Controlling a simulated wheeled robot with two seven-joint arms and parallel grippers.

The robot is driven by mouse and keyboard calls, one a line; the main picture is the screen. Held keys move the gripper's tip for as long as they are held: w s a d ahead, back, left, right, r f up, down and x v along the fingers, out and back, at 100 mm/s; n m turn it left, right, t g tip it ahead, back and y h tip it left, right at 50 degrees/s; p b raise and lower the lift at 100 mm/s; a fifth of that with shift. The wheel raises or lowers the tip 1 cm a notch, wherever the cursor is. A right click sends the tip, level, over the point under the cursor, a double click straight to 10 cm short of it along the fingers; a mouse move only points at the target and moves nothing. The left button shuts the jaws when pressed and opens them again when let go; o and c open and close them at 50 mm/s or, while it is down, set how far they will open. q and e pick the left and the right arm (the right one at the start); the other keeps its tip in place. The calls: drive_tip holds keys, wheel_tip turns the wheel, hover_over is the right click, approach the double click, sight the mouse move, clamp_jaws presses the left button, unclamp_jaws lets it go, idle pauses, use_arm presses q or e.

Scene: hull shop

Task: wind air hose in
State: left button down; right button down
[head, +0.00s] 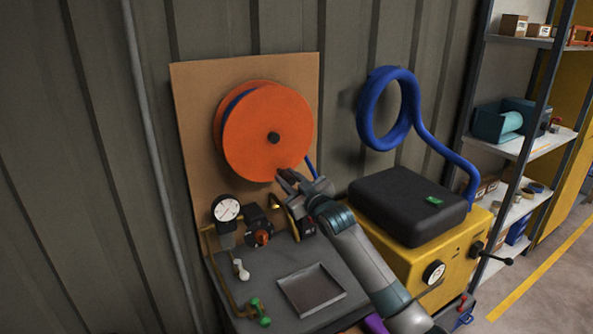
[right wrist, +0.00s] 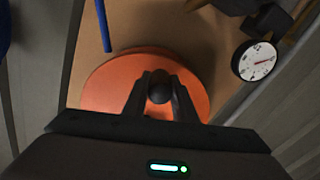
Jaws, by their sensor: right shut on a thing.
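My right gripper (head: 285,180) is at the lower right edge of the reel's face. In the right wrist view its fingers are closed around a dark round knob (right wrist: 160,88) in front of the orange disc (right wrist: 105,88). The knob is hidden in the head view. My left gripper is out of view.
Below the reel is a grey bench (head: 245,270) with a pressure gauge (head: 226,208), valves and a shallow tray (head: 311,289). To the right stand a yellow machine (head: 415,270) with a black top, a coiled blue hose (head: 367,110) on the wall and shelving (head: 540,140).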

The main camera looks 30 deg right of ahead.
sight(255, 172)
drive_tip(key=a+m+p, duration=0.2)
drive_tip(key=a+m, duration=0.1)
drive_tip(key=a+m+p, duration=0.1)
drive_tip(key=a+m, duration=0.1)
drive_tip(key=shift+s+a+r, duration=0.2)
drive_tip(key=shift+a+r, duration=0.05)
drive_tip(key=shift+r, duration=0.1)
drive_tip(key=shift+s+a+r+m+p, duration=0.1)
drive_tip(key=shift+a+r+m+p, duration=0.1)
drive_tip(key=shift+a+m+p, duration=0.45)
drive_tip(key=shift+a+r+m+p, duration=0.2)
drive_tip(key=shift+a+m+p, duration=0.25)
drive_tip(key=shift+m, duration=0.4)
drive_tip(key=c, duration=1.5)
unclamp_jaws()
drive_tip(key=shift+o, duration=0.2)
drive_tip(key=shift+s, duration=0.1)
drive_tip(key=s+d+b, duration=0.1)
drive_tip(key=s+b, duration=0.4)
drive_tip(key=s, duration=1.2)
drive_tip(key=shift+d, duration=0.1)
